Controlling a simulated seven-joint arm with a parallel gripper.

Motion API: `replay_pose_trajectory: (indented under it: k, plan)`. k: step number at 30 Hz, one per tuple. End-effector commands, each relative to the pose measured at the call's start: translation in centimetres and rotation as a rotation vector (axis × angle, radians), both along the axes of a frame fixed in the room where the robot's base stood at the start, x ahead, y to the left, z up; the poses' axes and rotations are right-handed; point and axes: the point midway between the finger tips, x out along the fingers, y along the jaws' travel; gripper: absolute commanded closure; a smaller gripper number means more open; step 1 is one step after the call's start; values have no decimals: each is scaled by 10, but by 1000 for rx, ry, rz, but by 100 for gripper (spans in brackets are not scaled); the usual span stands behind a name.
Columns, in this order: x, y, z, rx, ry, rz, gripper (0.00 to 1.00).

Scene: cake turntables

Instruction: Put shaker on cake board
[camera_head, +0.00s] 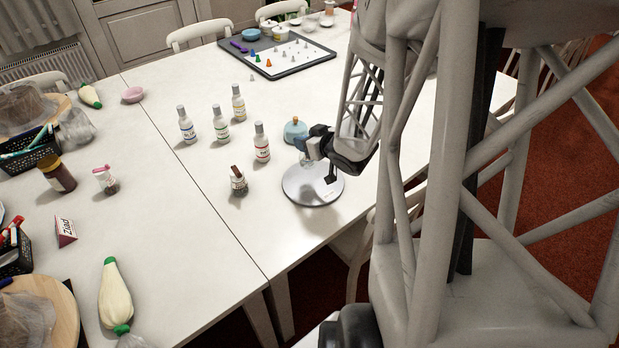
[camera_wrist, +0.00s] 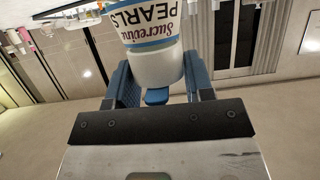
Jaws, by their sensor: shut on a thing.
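The shaker (camera_wrist: 155,45), a white tub with a blue-banded "Sucrevine PEARLS" label, sits between the blue fingers of my gripper (camera_wrist: 159,82) in the wrist view. My gripper is shut on it. In the head view my gripper (camera_head: 314,148) hangs over the far part of the cake board, and the shaker is mostly hidden or too small to make out. The cake board (camera_head: 301,190) is a round grey disc near the front edge of the white table. Its visible top looks bare apart from a dark part of my gripper in front of it and shadow.
A blue pot (camera_head: 295,131) with an orange knob stands just behind the board. Several white bottles, one a red-labelled bottle (camera_head: 262,145), stand to the left. A small jar (camera_head: 238,182) is left of the board. A tray (camera_head: 277,56) lies farther back.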

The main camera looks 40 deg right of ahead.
Motion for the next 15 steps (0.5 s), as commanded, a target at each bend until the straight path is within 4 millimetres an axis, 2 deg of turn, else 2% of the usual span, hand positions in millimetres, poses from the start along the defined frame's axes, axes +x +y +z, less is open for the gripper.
replay_pose_trajectory:
  k: [6, 15]
  plan:
    - [-4, -16, 1, -1, 0, -33, 96]
    - [-4, -18, 1, 0, 0, -37, 96]
